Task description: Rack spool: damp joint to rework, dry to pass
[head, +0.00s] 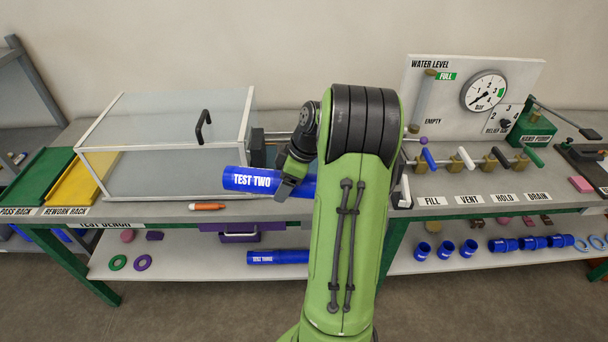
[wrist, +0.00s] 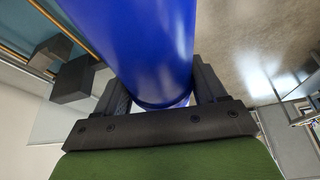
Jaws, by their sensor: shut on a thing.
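A blue spool labelled TEST TWO (head: 252,180) is held level above the bench front, in front of the clear test box. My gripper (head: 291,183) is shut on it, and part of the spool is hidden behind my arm. In the wrist view the blue spool (wrist: 150,45) lies between the two dark fingers of my gripper (wrist: 163,92). The green pass rack (head: 40,178) and the yellow rework rack (head: 75,187) are at the far left and look empty. No joint dampness can be made out on the spool.
The framed clear box (head: 170,130) has a black handle. An orange marker (head: 207,206) lies in front of it. A spool labelled TEST THREE (head: 277,257) lies on the lower shelf. Valves labelled fill, vent, hold and drain (head: 465,158) and a gauge (head: 484,92) stand at right.

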